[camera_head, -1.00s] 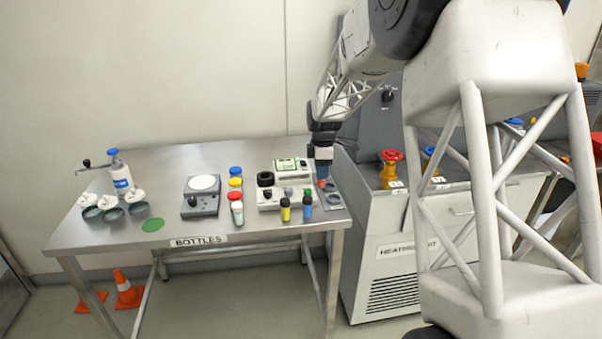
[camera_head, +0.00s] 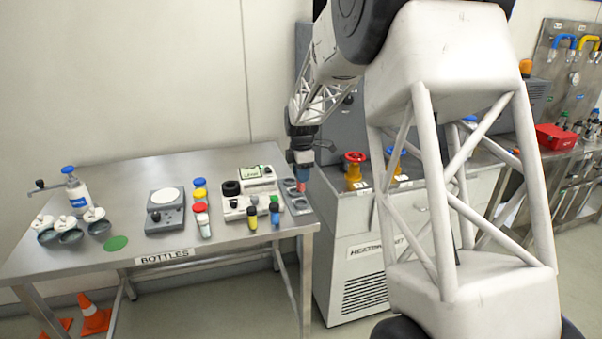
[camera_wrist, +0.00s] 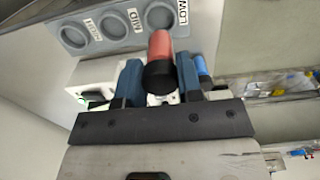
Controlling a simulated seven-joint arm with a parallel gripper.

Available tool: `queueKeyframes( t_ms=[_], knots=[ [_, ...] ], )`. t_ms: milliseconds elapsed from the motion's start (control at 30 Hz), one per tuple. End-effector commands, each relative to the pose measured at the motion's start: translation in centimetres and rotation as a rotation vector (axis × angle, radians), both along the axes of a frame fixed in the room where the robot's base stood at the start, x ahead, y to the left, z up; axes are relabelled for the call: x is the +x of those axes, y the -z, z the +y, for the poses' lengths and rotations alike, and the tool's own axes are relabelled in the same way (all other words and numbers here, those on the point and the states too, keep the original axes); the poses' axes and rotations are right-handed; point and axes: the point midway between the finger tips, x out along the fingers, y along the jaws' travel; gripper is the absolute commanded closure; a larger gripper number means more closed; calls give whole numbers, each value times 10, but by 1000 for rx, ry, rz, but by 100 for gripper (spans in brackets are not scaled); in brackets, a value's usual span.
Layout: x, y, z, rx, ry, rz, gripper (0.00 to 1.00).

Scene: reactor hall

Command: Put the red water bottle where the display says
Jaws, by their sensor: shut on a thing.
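My gripper (camera_head: 302,166) is shut on a red bottle (camera_head: 301,186) with a dark end. In the wrist view, the red bottle (camera_wrist: 160,48) stands between the two blue-grey fingers of my gripper (camera_wrist: 159,78). It overlaps the edge of a grey holder (camera_wrist: 92,47) with three round recesses. The middle label reads MID and the right one LOW; the left label is hard to read. In the head view the holder (camera_head: 300,211) lies at the table's right end. I cannot tell whether the bottle touches it. The display (camera_head: 257,172) has a greenish screen; its text is too small to read.
Small blue and yellow bottles (camera_head: 252,218) stand just left of the holder. A scale (camera_head: 164,222), lidded jars (camera_head: 201,221) and a hand pump bottle (camera_head: 76,190) stand further left.

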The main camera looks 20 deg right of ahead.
Motion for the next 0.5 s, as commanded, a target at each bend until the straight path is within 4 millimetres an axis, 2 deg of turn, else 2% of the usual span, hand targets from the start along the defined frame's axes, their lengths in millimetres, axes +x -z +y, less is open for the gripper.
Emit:
queueKeyframes(
  t_ms=[500],
  knots=[
    [0,29,0,0,0,1,94]
  ],
)
